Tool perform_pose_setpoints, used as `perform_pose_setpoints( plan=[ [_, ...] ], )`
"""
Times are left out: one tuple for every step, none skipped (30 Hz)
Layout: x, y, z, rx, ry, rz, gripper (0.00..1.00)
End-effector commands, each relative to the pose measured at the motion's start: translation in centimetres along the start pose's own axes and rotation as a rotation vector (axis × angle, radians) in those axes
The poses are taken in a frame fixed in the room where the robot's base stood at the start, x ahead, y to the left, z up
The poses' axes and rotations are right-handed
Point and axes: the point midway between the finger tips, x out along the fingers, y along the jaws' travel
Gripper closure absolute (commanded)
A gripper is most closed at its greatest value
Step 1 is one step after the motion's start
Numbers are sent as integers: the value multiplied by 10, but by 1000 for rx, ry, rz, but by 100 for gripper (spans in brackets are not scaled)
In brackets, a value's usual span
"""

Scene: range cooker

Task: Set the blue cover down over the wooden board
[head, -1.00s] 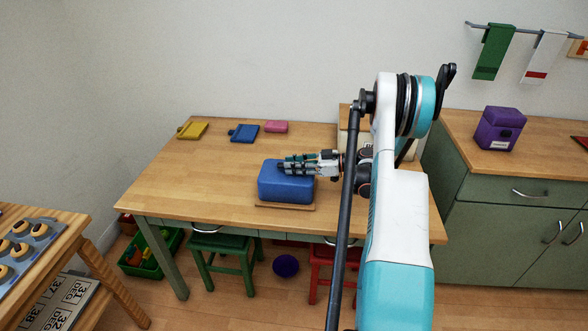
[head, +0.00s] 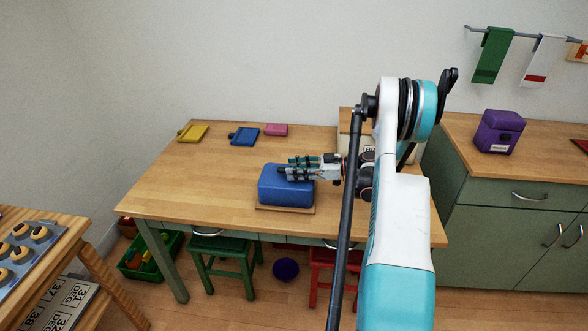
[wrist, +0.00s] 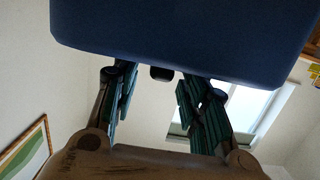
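The blue cover (head: 287,190), a box-like block, sits at the wooden board (head: 312,210) near the table's front edge. A thin strip of the board shows along the cover's front and right. I cannot tell whether the cover rests fully on it. My gripper (head: 284,170) reaches in from the right at the cover's top. In the wrist view the cover (wrist: 190,35) fills the top, with a small dark knob (wrist: 162,73) at its edge. The fingers (wrist: 157,95) stand open on both sides of the knob, with gaps showing.
Yellow (head: 194,133), blue (head: 244,136) and pink (head: 277,130) items lie at the table's back left. A pale box (head: 352,125) stands behind my arm. The table's left is clear. A purple box (head: 499,131) stands on the right counter.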

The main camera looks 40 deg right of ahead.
Motion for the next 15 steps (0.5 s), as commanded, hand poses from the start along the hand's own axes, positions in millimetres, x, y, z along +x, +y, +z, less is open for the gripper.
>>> perform_pose_setpoints(
  plan=[
    [-10,1,-2,1,0,5,60],
    [-16,1,-2,1,0,4,60],
    [-24,1,-2,1,0,4,60],
    [-31,1,-3,1,0,5,60],
    [-37,1,-3,1,0,4,60],
    [-46,1,-3,1,0,5,60],
    [-52,1,-3,1,0,5,60],
    [-58,1,-3,1,0,4,60],
    [-67,1,-3,1,0,4,60],
    [-72,1,-3,1,0,5,60],
    [-78,1,-2,1,0,4,60],
    [-84,1,-2,1,0,3,60],
    [-89,1,-2,1,0,4,60],
    [-93,1,-2,1,0,3,60],
    [-98,1,-2,0,0,2,60]
  ],
)
